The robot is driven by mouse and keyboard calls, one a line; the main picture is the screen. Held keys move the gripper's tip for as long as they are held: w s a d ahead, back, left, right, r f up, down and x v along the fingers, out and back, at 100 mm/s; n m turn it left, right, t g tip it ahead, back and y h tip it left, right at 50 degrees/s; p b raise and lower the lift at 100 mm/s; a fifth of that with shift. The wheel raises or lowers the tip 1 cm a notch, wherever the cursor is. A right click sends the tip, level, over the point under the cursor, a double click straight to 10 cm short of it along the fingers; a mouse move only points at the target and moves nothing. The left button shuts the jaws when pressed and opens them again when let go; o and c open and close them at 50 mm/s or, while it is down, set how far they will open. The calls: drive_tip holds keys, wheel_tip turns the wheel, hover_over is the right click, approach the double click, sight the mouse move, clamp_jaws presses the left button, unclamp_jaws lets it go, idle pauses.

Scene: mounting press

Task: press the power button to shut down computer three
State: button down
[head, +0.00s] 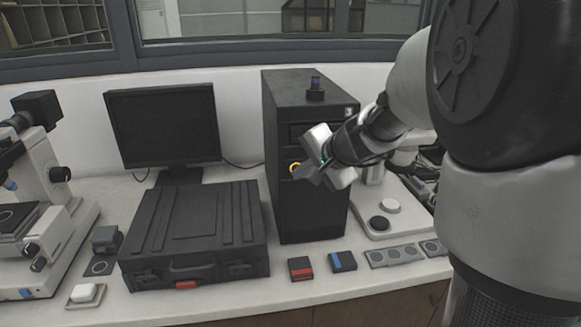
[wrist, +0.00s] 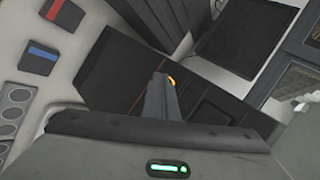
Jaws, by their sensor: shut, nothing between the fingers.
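The black computer tower (head: 306,205) stands upright on the white bench, and it also shows in the wrist view (wrist: 205,92). A round power button with a lit yellow-orange ring (head: 293,168) is on its front; part of the glow (wrist: 171,81) shows beside my fingertips in the wrist view. My gripper (head: 299,172) is shut and empty, its fingertips right at the button and partly covering it. I cannot tell whether they touch it.
A monitor (head: 163,128) and a black case (head: 195,232) stand left of the tower. A red-striped block (head: 300,268) and a blue-striped block (head: 342,261) lie in front. Microscopes flank both sides.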

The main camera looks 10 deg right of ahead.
drive_tip(key=shift+s, duration=0.1)
drive_tip(key=shift+s+b, duration=0.35)
drive_tip(key=shift+s, duration=0.35)
drive_tip(key=s+b, duration=0.1)
drive_tip(key=s, duration=0.4)
idle(0.7)
drive_tip(key=s+a+r+n+g+p, duration=0.1)
drive_tip(key=s+a+r+n+p, duration=0.25)
drive_tip(key=s+r, duration=0.2)
drive_tip(key=s+a+r+n+g+p, duration=0.1)
drive_tip(key=s+a+r+n+p, duration=0.2)
drive_tip(key=s, duration=0.4)
drive_tip(key=s+d+r+n+h+p, duration=0.2)
drive_tip(key=s+d, duration=0.1)
drive_tip(key=s, duration=0.2)
drive_tip(key=s+d+r+n+g+h+p, duration=0.1)
drive_tip(key=s+d+n+p, duration=0.1)
drive_tip(key=s, duration=0.3)
drive_tip(key=shift+s+d+r+h+p, duration=0.2)
drive_tip(key=shift+d+r+h+p, duration=0.2)
drive_tip(key=shift+p, duration=0.25)
